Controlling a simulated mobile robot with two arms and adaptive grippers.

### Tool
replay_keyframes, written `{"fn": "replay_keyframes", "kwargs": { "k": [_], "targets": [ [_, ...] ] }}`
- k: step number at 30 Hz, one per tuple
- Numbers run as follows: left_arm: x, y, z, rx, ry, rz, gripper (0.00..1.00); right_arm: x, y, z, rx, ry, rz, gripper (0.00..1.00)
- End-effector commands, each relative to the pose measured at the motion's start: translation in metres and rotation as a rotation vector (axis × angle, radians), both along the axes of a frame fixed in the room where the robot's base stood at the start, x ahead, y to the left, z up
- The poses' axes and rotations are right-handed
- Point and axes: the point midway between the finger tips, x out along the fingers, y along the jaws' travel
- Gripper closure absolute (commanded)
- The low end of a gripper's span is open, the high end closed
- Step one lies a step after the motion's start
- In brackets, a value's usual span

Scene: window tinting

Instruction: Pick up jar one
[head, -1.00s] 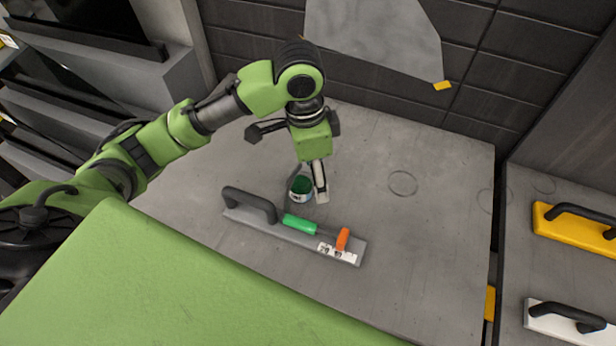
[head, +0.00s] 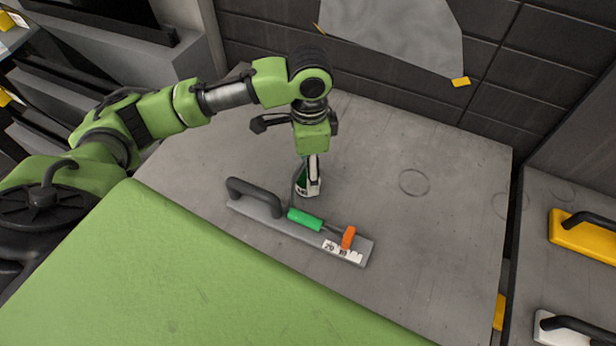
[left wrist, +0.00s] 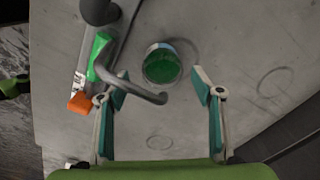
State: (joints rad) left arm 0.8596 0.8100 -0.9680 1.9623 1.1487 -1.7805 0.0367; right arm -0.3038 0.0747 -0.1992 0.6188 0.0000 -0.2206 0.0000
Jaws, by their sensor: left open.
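Jar one appears to be the small jar with green contents and a pale label (head: 302,188), standing on the grey worktop, partly hidden by my gripper in the head view. The left wrist view shows it from above as a round green jar (left wrist: 161,66). My left gripper (head: 310,172) is open and points down at the jar. In the left wrist view, its two teal-padded fingers (left wrist: 160,88) are spread, with the jar just beyond the gap between their tips, and nothing is held. I cannot tell the exact height of the fingertips. My right gripper is not in view.
A grey float with a black handle (head: 262,208) lies close in front of the jar, with a green-handled tool with an orange end (head: 306,219) along it. Yellow (head: 585,238) and white (head: 570,328) floats lie at right. The worktop (head: 420,220) right of the jar is clear.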

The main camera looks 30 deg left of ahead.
Motion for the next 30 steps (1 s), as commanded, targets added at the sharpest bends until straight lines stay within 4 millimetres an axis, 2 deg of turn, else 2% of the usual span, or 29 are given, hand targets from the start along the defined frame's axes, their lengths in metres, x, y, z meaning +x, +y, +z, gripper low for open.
{"fn": "replay_keyframes", "kwargs": {
  "k": [9, 13, 19, 24, 30],
  "targets": [
    [0.001, 0.006, -0.043, 0.003, 0.003, 0.0, 0.4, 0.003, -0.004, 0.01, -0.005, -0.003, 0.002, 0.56],
    [0.001, 0.005, -0.05, 0.001, 0.001, -0.001, 0.4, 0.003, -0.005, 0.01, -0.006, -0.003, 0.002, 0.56],
    [0.001, 0.005, -0.051, 0.001, 0.0, -0.001, 0.4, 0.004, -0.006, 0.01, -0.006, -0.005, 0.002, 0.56],
    [0.001, 0.005, -0.05, 0.001, 0.0, -0.001, 0.82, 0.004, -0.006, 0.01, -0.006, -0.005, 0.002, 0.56],
    [0.001, 0.005, -0.05, 0.001, -0.001, -0.001, 0.82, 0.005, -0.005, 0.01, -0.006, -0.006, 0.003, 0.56]
  ]
}}
